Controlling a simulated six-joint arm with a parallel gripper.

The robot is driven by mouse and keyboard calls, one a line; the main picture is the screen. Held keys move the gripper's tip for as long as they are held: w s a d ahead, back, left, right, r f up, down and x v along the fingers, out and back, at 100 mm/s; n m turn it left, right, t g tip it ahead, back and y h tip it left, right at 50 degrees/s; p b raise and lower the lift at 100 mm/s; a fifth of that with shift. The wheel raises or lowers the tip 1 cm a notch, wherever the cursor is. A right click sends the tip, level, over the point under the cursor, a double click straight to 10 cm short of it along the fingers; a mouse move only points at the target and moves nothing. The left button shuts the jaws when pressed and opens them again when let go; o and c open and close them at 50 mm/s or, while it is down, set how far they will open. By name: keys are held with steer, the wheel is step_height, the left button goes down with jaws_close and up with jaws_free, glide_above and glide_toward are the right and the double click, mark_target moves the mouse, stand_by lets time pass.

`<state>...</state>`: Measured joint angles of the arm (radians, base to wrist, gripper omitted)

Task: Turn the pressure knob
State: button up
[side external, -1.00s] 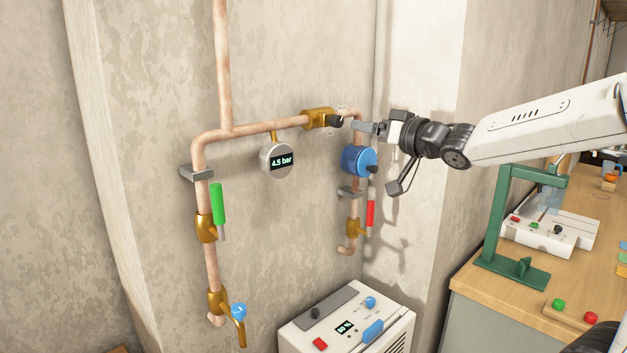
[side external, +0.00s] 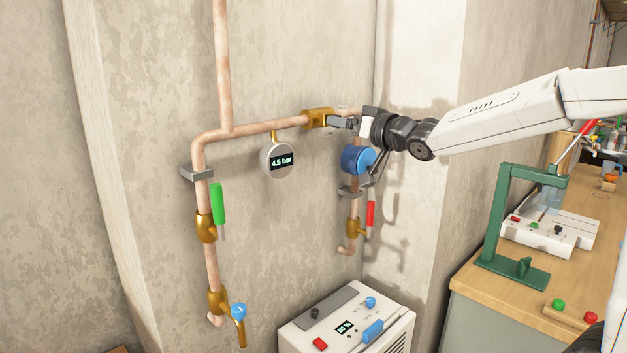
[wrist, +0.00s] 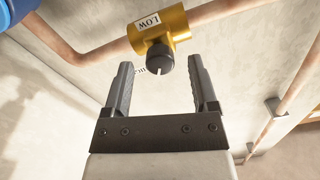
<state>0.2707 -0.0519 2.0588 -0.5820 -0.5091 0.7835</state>
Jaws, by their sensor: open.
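The pressure knob (wrist: 159,58) is a small black knob with a white pointer mark, on a brass valve body (wrist: 175,24) in the copper pipe. In the wrist view a label reading LOW is on the brass and a second label is partly hidden. My gripper (wrist: 162,66) is open, with one finger on each side of the knob and gaps visible. In the side view my gripper (side external: 340,122) is at the brass valve (side external: 318,119) and hides the knob. A round gauge (side external: 278,161) reads 4.5 bar.
A blue round device (side external: 356,159) is just below my gripper. Green (side external: 218,204) and red (side external: 370,213) valve handles hang on the pipes. A white control box (side external: 350,322) stands below. A wooden bench (side external: 590,250) with a green frame is at right.

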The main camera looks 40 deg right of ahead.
steer(key=shift+w, duration=0.85)
jaws_close()
steer(key=shift+n, duration=0.4)
steer(key=n, duration=1.5)
steer(key=shift+n, duration=0.3)
